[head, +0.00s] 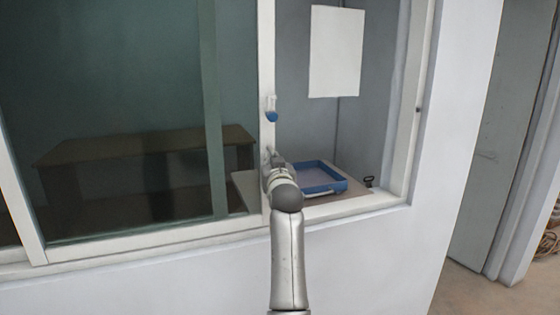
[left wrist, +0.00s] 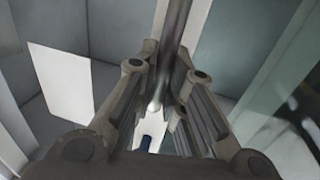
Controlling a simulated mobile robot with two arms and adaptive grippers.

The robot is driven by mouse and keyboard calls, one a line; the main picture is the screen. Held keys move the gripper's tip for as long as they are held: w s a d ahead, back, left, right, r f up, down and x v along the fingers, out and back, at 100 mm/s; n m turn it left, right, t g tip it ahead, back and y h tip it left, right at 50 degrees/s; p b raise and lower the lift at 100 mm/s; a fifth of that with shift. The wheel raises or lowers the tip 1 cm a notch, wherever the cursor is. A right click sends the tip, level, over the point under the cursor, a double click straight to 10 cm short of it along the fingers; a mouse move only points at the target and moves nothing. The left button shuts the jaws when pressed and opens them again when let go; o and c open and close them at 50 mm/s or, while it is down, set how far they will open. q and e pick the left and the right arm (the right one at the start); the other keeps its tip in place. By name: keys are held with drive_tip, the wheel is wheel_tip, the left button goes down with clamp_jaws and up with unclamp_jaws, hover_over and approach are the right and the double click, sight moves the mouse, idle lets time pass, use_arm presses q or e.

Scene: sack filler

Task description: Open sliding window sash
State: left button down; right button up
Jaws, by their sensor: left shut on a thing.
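The sliding sash has a white stile (head: 266,60) with tinted glass (head: 235,90) to its left. A blue-tipped latch (head: 271,116) sits on the stile. My left gripper (head: 270,158) is at the stile below the latch, mostly hidden by my own wrist in the head view. In the left wrist view my left gripper (left wrist: 158,105) is shut on a grey metal bar handle (left wrist: 174,45), which runs between its fingers. To the right of the stile the window is open, with no glass visible in the gap. My right gripper is not in view.
Inside the opening, a blue tray (head: 322,190) lies on the sill counter, with a small black item (head: 370,182) beside it. A white sheet (head: 336,52) hangs on the inner wall. The right window jamb (head: 410,95) bounds the gap. A brown bench (head: 150,142) shows through the glass.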

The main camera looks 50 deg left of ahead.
use_arm(q)
drive_tip(key=shift+s+a+r, duration=0.1)
drive_tip(key=shift+s+a, duration=0.25)
drive_tip(key=shift+s, duration=0.45)
drive_tip(key=c, duration=1.5)
unclamp_jaws()
drive_tip(key=v, duration=1.2)
